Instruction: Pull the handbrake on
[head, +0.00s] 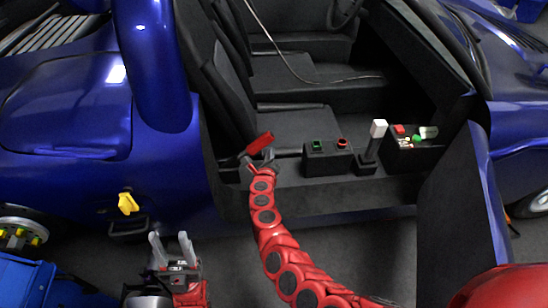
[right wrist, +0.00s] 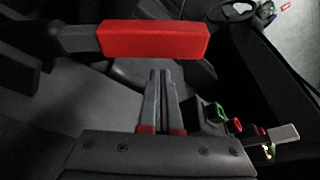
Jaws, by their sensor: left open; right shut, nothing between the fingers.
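The handbrake has a red grip (head: 261,144) on a grey and black lever. It stands beside the black seat, slanting up to the right in the head view. Its red grip (right wrist: 155,39) lies across the top of the right wrist view. My right gripper (head: 262,162) is just below the grip in the head view. In the right wrist view its fingers (right wrist: 160,74) are together and empty, their tips just short of the grip's lower edge. I cannot tell whether they touch it. My left gripper (head: 171,238) is open and empty, outside the blue car.
A box with green and red buttons (head: 327,158), a white-topped lever (head: 377,138) and a switch panel (head: 405,155) stand along the sill to the right. The open blue door (head: 465,215) is at the right. A yellow handle (head: 128,203) is on the car's side.

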